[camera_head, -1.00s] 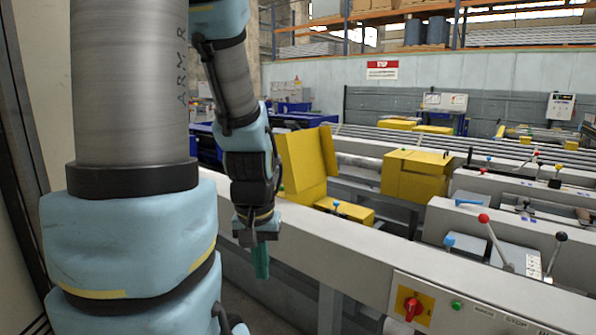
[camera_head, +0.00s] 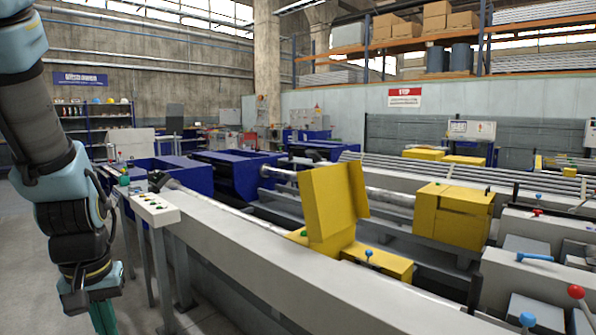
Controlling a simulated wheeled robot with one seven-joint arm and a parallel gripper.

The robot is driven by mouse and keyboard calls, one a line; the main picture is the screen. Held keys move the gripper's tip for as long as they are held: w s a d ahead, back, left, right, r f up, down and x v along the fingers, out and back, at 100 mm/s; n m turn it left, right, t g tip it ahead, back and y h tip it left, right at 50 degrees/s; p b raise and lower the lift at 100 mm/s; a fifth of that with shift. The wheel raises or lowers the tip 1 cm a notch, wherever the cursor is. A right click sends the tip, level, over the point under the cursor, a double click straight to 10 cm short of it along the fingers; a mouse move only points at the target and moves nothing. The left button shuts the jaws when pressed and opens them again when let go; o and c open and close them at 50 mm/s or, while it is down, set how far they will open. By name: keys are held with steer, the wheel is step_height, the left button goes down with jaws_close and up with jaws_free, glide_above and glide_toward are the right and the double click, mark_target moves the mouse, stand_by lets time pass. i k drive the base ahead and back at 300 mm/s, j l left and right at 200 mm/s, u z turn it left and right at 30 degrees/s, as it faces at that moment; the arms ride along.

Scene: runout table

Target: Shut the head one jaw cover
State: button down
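A yellow jaw cover (camera_head: 328,205) stands raised and tilted back in the middle of the view, above a low yellow housing (camera_head: 378,262) with a blue-topped knob. A second yellow box-like cover (camera_head: 453,215) to the right sits down over its machine. I cannot read which is head one. My gripper (camera_head: 103,318) hangs at the lower left, pointing down, well apart from both covers. Its teal fingers are partly cut off by the bottom edge, so I cannot tell whether they are open.
A long pale rail (camera_head: 262,262) runs between my arm and the raised cover. Levers with red and blue knobs (camera_head: 576,292) stick up at the lower right. Grey floor (camera_head: 30,260) is clear at the left.

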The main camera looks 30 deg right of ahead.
mark_target(333, 196)
steer(key=i, duration=1.85)
steer(key=i+z, duration=0.25)
steer(key=i, duration=0.15)
steer(key=i+j+z, duration=0.25)
steer(key=i, duration=0.2)
steer(key=i+j+z, duration=0.2)
steer(key=i, duration=0.2)
steer(key=z, duration=0.4)
